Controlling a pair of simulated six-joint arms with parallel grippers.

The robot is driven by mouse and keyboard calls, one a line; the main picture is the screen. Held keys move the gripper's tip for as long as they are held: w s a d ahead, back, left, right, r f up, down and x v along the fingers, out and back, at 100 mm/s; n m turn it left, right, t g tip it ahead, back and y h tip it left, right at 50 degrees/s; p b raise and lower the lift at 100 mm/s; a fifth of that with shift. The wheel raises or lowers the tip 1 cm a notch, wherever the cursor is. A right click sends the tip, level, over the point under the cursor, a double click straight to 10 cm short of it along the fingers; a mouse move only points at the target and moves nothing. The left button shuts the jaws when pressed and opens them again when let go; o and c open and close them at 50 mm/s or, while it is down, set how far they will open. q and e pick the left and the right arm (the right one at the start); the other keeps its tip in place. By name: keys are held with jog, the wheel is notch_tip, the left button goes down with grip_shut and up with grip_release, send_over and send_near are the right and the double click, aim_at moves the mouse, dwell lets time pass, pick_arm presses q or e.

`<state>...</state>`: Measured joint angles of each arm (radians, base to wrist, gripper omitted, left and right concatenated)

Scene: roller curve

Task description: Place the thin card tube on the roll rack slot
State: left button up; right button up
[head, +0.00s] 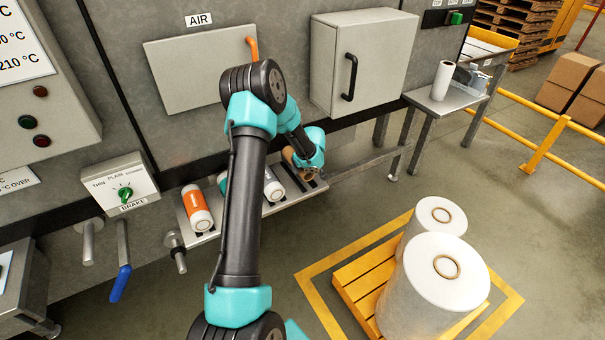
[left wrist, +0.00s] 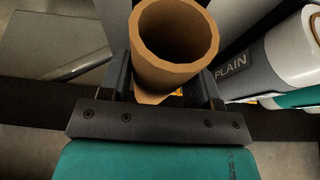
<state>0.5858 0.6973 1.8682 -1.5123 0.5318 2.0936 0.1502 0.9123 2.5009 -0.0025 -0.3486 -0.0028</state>
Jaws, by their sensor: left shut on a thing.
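The brown thin card tube (left wrist: 175,50) is held between the two fingers of my left gripper (left wrist: 168,85), its open end facing the left wrist camera. In the head view the tube (head: 289,155) is partly hidden by my left gripper (head: 303,172). The gripper is over the right end of the roll rack (head: 296,196), to the right of the grey and white roll (head: 272,184). I cannot tell whether the tube touches the rack. My right gripper is not in view.
An orange roll (head: 197,208) lies at the rack's left end; a teal roll (head: 222,182) is mostly hidden by my arm. A brake box (head: 120,185) is at left. Large wrapped rolls (head: 432,290) stand on a pallet at right. A side table (head: 447,103) holds a white roll.

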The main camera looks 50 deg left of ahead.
pick_arm(q)
jog(key=shift+f, duration=1.85)
jog(key=o, duration=1)
jog(key=shift+f, duration=0.15)
jog(key=v, duration=1.2)
